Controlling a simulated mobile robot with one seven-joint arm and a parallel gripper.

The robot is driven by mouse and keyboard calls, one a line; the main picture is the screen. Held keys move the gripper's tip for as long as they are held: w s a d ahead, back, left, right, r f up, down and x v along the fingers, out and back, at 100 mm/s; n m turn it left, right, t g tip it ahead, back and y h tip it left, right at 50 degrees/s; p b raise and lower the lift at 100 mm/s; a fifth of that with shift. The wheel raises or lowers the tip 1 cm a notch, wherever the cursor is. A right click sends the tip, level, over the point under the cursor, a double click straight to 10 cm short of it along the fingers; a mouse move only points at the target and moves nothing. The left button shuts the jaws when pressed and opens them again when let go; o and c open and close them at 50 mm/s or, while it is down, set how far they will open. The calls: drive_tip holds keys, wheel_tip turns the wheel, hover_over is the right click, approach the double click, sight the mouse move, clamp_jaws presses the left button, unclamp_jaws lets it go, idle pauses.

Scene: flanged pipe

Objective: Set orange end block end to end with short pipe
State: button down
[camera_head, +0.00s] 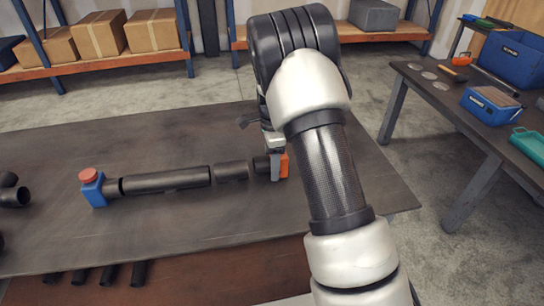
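The orange end block (284,166) stands on the dark table with a black stub (261,164) pointing left. The short pipe (231,171) lies just left of the stub, roughly in line with it; whether they touch is too small to tell. A longer dark pipe (166,180) lies left of the short pipe. At the far left of the row is a blue end block (94,190) with a red knob. My gripper (275,164) is down at the orange block, with one grey finger in front of it. The other finger is hidden, so its grip cannot be told.
Black pipe fittings (14,196) lie at the table's left edge. Several short black tubes (108,274) sit below the front edge. The front middle of the table (200,225) is clear. A second table (415,72) stands right; shelves with boxes stand behind.

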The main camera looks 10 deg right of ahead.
drive_tip(key=shift+w+f, duration=0.1)
drive_tip(key=shift+f, duration=0.15)
drive_tip(key=c, duration=0.7)
unclamp_jaws()
